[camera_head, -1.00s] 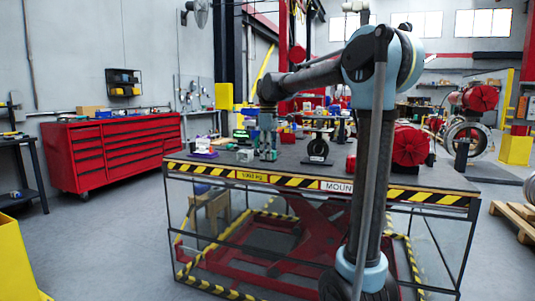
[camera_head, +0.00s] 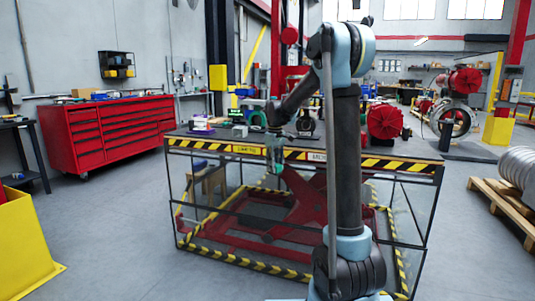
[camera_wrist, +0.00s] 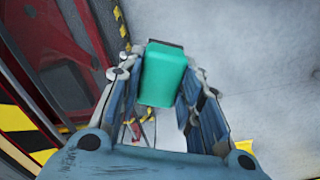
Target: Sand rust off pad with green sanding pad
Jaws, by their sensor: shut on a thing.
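The green sanding pad (camera_wrist: 163,75) is between the two fingers of my gripper (camera_wrist: 160,95) in the wrist view, and the gripper is shut on it. In the head view my gripper (camera_head: 275,165) hangs at the front edge of the lift table, pointing down, and a bit of green (camera_head: 277,169) shows at its tip. The pad is held in the air, apart from the table top. I cannot make out the rusty pad in any view.
The lift table (camera_head: 225,149) has a striped edge and bears several small items and a red round actuator (camera_head: 384,121). A red tool cabinet (camera_head: 105,135) stands at the left, a yellow bin (camera_head: 25,240) at the front left. The floor between is clear.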

